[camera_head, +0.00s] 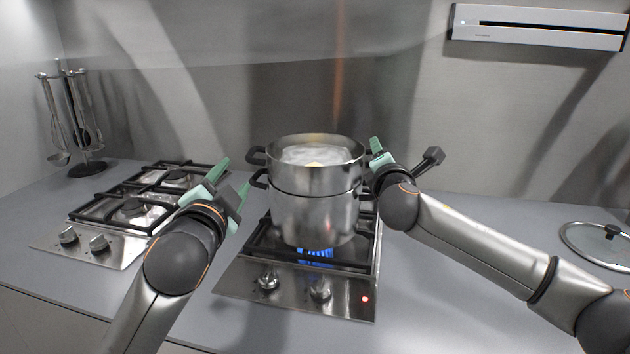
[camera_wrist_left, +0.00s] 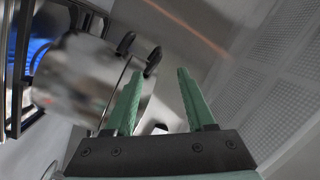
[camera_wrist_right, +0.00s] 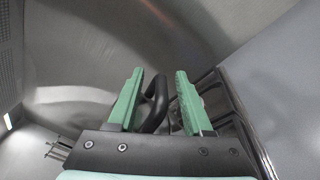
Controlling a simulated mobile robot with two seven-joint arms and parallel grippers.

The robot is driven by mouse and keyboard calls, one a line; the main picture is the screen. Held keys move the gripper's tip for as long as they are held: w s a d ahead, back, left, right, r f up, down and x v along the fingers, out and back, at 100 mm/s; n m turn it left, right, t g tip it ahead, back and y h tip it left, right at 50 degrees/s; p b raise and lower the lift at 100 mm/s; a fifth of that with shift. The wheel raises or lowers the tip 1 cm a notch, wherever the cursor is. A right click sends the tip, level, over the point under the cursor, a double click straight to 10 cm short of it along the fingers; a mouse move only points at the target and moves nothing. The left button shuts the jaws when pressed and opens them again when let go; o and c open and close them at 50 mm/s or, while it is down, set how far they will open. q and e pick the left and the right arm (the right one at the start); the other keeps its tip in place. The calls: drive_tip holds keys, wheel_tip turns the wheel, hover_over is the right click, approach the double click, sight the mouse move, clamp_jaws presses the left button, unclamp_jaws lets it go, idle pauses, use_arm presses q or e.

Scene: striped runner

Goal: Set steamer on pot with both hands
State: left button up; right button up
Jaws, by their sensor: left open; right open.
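The silver steamer (camera_head: 330,182) sits on top of the silver pot (camera_head: 312,217), seemingly level, with something pale and a yellowish spot inside it. The pot stands on the right hob over a blue flame. My left gripper (camera_head: 227,178) is open and apart from the black handles at the left side; in the left wrist view two dark handles (camera_wrist_left: 152,62) show beyond its fingers (camera_wrist_left: 160,95). My right gripper (camera_head: 378,150) is open at the steamer's right side; in the right wrist view a black handle (camera_wrist_right: 155,100) lies between its open fingers (camera_wrist_right: 155,95).
A second hob (camera_head: 135,210) stands to the left, unlit. A utensil stand (camera_head: 85,168) is at the back left. A glass lid (camera_head: 598,245) lies on the counter at the far right. A wall hood or lamp bar (camera_head: 540,27) hangs at the upper right.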

drive_tip(key=s, duration=1.1)
drive_tip(key=shift+s+a, duration=0.3)
drive_tip(key=shift+a, duration=0.15)
